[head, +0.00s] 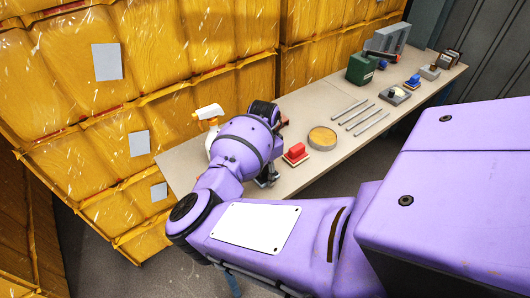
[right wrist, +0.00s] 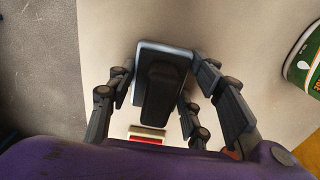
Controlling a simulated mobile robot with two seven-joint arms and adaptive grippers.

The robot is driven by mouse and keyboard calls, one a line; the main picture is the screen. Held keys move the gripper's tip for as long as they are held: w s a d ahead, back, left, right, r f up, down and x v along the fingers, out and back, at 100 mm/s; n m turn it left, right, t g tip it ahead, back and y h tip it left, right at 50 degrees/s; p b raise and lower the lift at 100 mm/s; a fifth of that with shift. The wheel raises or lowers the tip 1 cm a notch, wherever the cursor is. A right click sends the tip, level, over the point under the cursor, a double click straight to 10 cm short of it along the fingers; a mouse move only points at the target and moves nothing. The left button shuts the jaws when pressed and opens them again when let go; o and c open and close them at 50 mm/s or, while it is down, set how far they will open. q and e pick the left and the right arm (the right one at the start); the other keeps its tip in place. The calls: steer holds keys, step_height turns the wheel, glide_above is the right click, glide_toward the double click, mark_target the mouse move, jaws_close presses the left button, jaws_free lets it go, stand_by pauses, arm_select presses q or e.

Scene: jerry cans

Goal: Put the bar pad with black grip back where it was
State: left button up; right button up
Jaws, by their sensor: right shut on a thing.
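The bar pad with black grip (right wrist: 163,88) shows in the right wrist view: a pale grey-blue plate with a long black handle on top. My right gripper (right wrist: 170,100) is shut on it, with dark fingers at both its sides. The pad appears over the light table top; I cannot tell whether it touches it. In the head view my right gripper (head: 266,178) is mostly behind my purple arm at the table's near edge, and the held pad is hidden. My left gripper is in neither view.
On the table (head: 220,128), a red-handled pad (head: 295,152) lies close to the gripper.

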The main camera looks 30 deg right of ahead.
steer(key=shift+s+a+r, duration=0.1)
steer(key=shift+a+r, duration=0.05)
steer(key=shift+r, duration=0.1)
steer(key=shift+f, duration=0.2)
steer(key=o, duration=0.8)
steer(key=shift+w+f, duration=0.15)
steer(key=shift+w, duration=0.05)
steer(key=o, duration=0.5)
step_height(320, 180, up, 13)
steer(key=shift+f+p, duration=0.15)
steer(key=shift+p, duration=0.3)
